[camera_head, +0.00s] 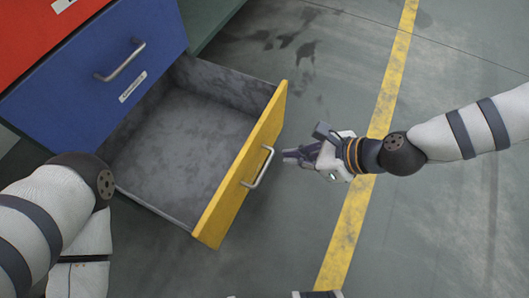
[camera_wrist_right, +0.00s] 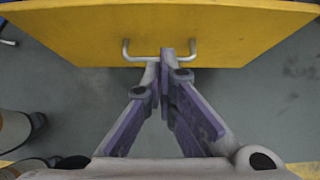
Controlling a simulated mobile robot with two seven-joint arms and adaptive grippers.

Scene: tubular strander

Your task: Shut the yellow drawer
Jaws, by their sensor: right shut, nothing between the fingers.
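The yellow drawer (camera_head: 240,168) stands pulled out below the blue drawer, with its grey inside bare. Its front has a silver bar handle (camera_head: 258,167). My right gripper (camera_head: 288,156) is shut and empty, just outside the yellow front near the handle. In the right wrist view the shut fingertips (camera_wrist_right: 164,56) point at the yellow front (camera_wrist_right: 165,25) and overlap the middle of the handle (camera_wrist_right: 130,57). I cannot tell whether they touch it. My left arm comes in at the lower left of the head view, but its gripper is not in view.
A blue drawer (camera_head: 95,85) with a silver handle and a red drawer (camera_head: 40,35) above it are shut. A green panel (camera_head: 208,18) is beside them. The grey floor (camera_head: 450,225) with a yellow line (camera_head: 350,215) is clear on the right.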

